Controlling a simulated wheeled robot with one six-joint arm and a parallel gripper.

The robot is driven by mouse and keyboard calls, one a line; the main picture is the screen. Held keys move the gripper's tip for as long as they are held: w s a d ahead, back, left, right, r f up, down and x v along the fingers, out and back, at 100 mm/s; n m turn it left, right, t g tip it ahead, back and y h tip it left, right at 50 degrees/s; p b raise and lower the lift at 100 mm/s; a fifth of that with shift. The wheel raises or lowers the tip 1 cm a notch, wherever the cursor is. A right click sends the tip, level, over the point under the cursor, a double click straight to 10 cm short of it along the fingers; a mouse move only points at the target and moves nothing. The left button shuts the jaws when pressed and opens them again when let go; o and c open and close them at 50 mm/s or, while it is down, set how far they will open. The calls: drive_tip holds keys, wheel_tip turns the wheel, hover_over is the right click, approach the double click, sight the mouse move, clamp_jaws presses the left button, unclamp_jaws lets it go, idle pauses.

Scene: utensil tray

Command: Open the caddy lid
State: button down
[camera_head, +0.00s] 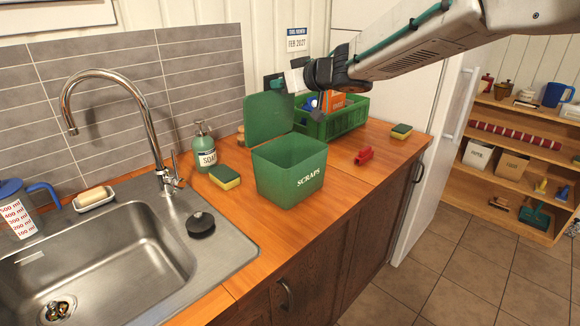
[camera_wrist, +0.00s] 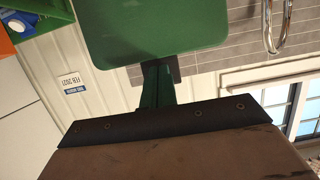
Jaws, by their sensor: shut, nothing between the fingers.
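The green scraps caddy (camera_head: 290,178) stands on the wooden counter, right of the sink. Its lid (camera_head: 268,118) is raised and stands nearly upright at the caddy's back left, so the caddy's mouth is uncovered. My gripper (camera_head: 277,84) is at the lid's upper right edge, shut and holding nothing. In the wrist view the lid (camera_wrist: 150,30) fills the top, and my gripper (camera_wrist: 158,75) ends right at its edge. I cannot tell whether they touch.
A green crate (camera_head: 335,119) with several items stands behind the caddy. A soap bottle (camera_head: 204,148) and a sponge (camera_head: 225,177) are to its left, a red object (camera_head: 364,156) and another sponge (camera_head: 401,131) to its right. The tap (camera_head: 140,120) rises beside the sink.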

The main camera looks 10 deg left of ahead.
drive_tip(key=shift+w+a+r, duration=0.1)
drive_tip(key=shift+w+a, duration=0.5)
drive_tip(key=shift+a, duration=0.2)
drive_tip(key=shift+w+a+r, duration=0.1)
drive_tip(key=shift+w+a, duration=0.5)
drive_tip(key=shift+a, duration=0.15)
drive_tip(key=shift+r+x, duration=0.1)
drive_tip(key=shift+x, duration=0.55)
drive_tip(key=shift+r+x, duration=0.15)
drive_tip(key=shift+x, duration=0.5)
approach(272, 78)
drive_tip(key=x, duration=0.3)
drive_tip(key=shift+f, duration=0.35)
